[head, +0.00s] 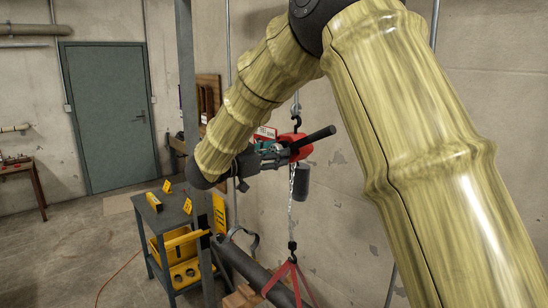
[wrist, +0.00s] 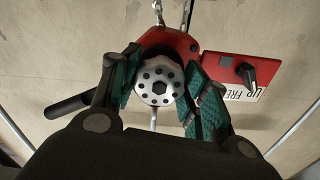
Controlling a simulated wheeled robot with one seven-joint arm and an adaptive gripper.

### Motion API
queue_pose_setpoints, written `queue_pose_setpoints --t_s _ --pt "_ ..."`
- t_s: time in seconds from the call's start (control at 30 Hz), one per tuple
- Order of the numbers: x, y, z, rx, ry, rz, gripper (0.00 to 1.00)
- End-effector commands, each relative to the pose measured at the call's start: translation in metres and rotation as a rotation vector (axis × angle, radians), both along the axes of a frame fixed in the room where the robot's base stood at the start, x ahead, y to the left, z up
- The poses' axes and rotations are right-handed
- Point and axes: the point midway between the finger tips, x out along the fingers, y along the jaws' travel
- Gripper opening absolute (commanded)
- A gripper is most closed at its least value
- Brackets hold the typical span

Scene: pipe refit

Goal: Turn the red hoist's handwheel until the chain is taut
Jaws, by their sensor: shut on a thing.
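The red hoist (head: 302,150) hangs from a hook in front of the wall in the head view, partly hidden by my arm and gripper. In the wrist view its red body (wrist: 172,42) sits behind the silver handwheel (wrist: 158,84), a round disc with several dark holes. My gripper (wrist: 158,88) is shut on the handwheel, with a teal finger pad on each side of it. The gripper also shows in the head view (head: 270,157). The chain (head: 290,205) hangs straight down from the hoist to a hook and a red sling (head: 288,272).
A dark lever (head: 314,141) sticks out from the hoist. A red panel with a black knob (wrist: 244,72) sits to its right. A pipe (head: 250,270) lies below. A grey cart (head: 165,215) with a yellow tray stands left, beside a grey post (head: 187,90). The floor before the door is clear.

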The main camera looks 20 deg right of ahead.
Motion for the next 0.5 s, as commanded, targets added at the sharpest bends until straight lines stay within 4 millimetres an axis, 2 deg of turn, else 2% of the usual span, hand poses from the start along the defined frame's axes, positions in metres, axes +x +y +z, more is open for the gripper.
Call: queue_pose_setpoints --t_s 0.5 --pt "0.0002 0.0002 -0.0073 0.106 -0.294 0.000 0.21"
